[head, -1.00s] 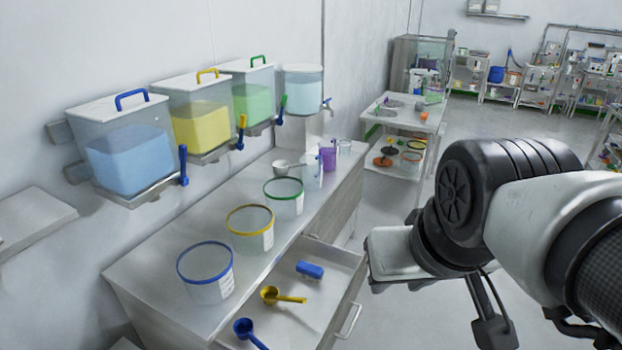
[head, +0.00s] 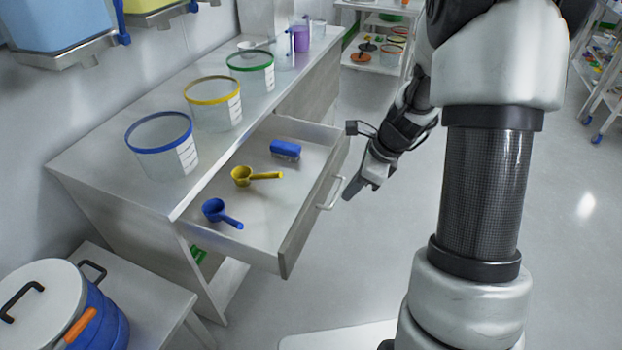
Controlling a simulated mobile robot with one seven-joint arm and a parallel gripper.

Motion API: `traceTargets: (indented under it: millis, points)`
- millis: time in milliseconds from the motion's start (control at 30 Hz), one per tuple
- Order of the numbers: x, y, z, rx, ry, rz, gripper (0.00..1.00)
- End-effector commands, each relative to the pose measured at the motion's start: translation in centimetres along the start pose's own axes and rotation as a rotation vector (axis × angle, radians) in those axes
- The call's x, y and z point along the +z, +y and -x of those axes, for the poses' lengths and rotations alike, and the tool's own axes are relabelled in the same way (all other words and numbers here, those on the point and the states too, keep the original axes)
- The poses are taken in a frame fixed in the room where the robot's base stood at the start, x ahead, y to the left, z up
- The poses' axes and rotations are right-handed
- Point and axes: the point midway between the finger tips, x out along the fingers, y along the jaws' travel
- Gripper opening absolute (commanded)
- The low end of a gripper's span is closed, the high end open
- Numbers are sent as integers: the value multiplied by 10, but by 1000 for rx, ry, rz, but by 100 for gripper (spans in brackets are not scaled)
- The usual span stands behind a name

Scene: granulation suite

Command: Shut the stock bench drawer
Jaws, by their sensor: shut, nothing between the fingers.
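The stock bench drawer (head: 300,228) stands pulled out from the front of the bench (head: 115,188). Its pale bar handle (head: 331,193) is on the front panel. My gripper (head: 354,190) is shut and empty, pointing down and left. In the picture it is just right of the handle, outside the drawer front. A small gap shows between them; I cannot tell the exact depth.
Tubs with blue (head: 163,143), yellow (head: 214,103) and green (head: 251,70) rims stand on the bench top. A white-lidded blue drum (head: 50,305) is at the lower left. A shelf cart (head: 376,58) stands behind. Floor right of the drawer is clear.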

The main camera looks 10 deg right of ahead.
Motion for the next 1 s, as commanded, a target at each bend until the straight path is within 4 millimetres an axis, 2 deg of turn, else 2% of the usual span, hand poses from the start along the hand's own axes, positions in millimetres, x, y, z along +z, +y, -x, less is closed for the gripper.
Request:
traceTargets:
  millis: [33,267,700,800,1000]
  points:
    - [-8,-2,-15,5,1,-42,0]
    - [-12,-4,-37,8,0,-88,0]
    - [-13,-3,-128,10,1,-85,0]
    - [7,-5,-129,7,0,-78,0]
    - [23,-7,-134,6,0,-82,0]
